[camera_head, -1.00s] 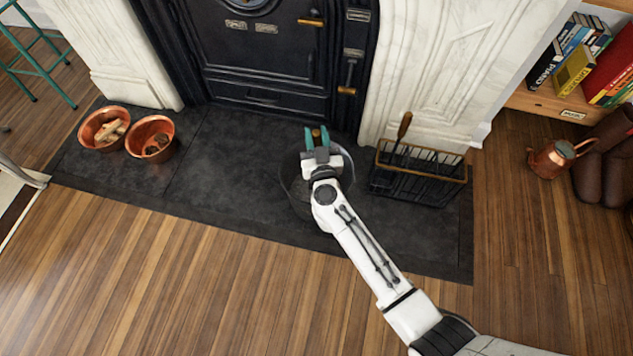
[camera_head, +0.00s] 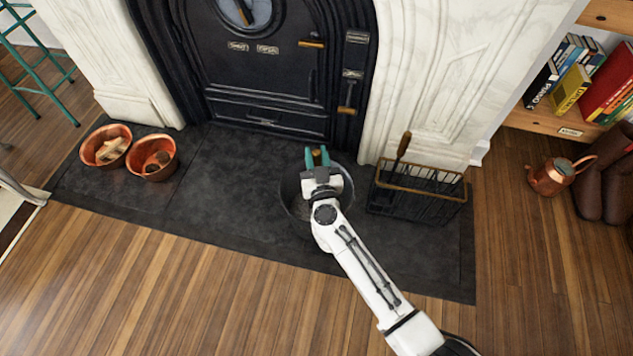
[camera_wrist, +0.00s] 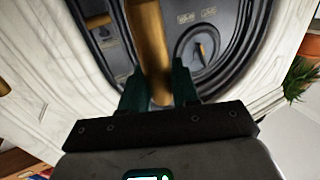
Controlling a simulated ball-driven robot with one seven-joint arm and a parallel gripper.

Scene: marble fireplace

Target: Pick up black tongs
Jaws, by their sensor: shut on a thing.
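My gripper (camera_head: 317,155) is over a dark round bucket (camera_head: 290,205) on the hearth in front of the stove. In the wrist view its two green fingers (camera_wrist: 158,88) are shut on a thick golden-brown handle (camera_wrist: 150,45), which runs up between them. I take this to be the handle of the black tongs; no black part of them can be made out. My arm and gripper hide much of the bucket and what is in it, so I cannot tell whether the tongs touch it.
A black rack (camera_head: 418,190) with a brown rim and an upright wooden-handled tool stands close right of the bucket. The black stove (camera_head: 265,85) is just behind. Two copper bowls (camera_head: 106,147) (camera_head: 152,157) sit at left. The hearth between them and the bucket is clear.

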